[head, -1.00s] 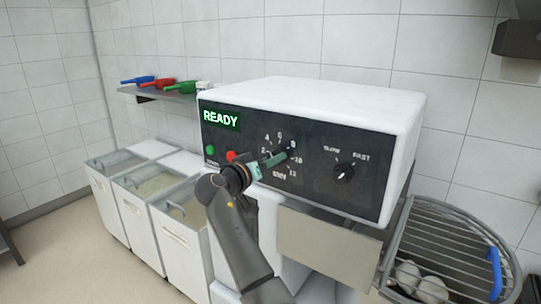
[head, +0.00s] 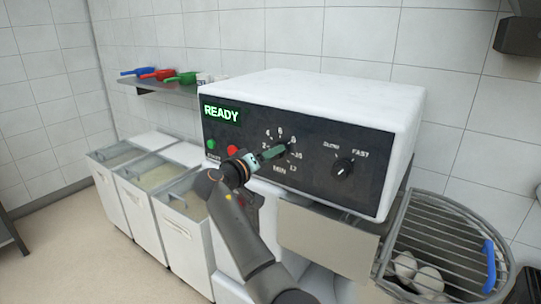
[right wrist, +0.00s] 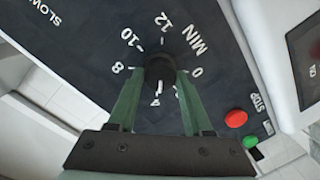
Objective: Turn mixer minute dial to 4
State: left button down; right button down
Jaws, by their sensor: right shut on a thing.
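The mixer (head: 330,95) is a white box with a black front panel and a lit green READY display (head: 221,115). The minute dial (right wrist: 160,68) is a dark knob ringed by white numbers and the word MIN. My right gripper (head: 284,149) has its green fingers shut on the knob, also in the right wrist view (right wrist: 158,76). There 8, 10, 12 and 0 are readable; the fingers cover part of the lower scale. White marks show just below the knob between the fingers, but I cannot read the setting for certain. My left gripper is out of view.
A speed knob (head: 343,167) marked SLOW and FAST is right of the dial. Green (head: 211,144) and red (head: 232,150) buttons are left of it, close to my wrist. A wire bowl guard (head: 440,235) is at lower right, bins (head: 180,235) at left.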

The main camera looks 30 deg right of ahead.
jog(key=shift+r, duration=0.1)
jog(key=shift+c, duration=1.6)
grip_release()
jog(key=b+v, duration=0.2)
jog(key=v, duration=1)
jog(key=shift+s+a, duration=0.2)
